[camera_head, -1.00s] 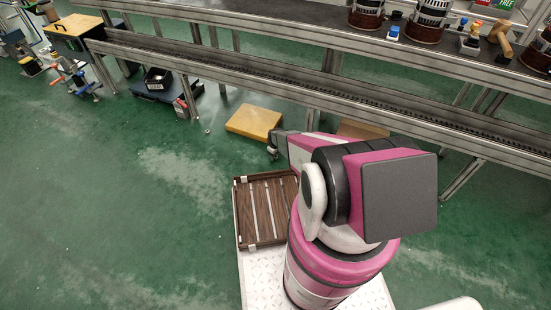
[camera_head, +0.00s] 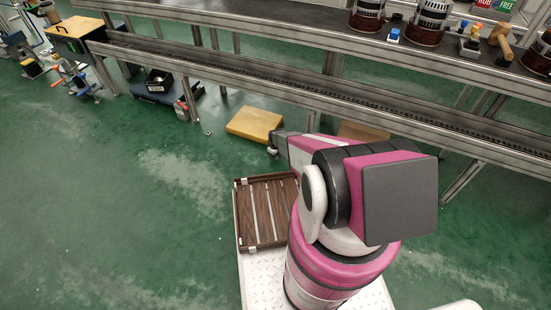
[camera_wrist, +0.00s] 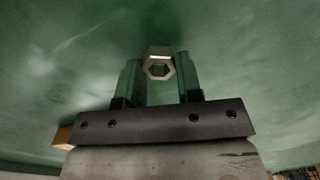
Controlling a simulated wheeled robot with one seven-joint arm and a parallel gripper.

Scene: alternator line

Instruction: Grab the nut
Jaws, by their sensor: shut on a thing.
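The nut (camera_wrist: 159,51) is a pale grey hexagonal ring in the wrist view. It sits between the tips of my two gripper fingers, its hole facing the camera. My gripper (camera_wrist: 160,72) is shut on it. In the head view my gripper (camera_head: 272,151) is small and points away from my body, above the floor near the yellow block.
A yellow block (camera_head: 254,123) lies on the floor near my gripper. A brown slatted tray (camera_head: 242,213) sits on my base. A long metal workbench (camera_head: 290,85) runs across the back, with copper-wound parts (camera_head: 430,20) on top. Green floor at left is open.

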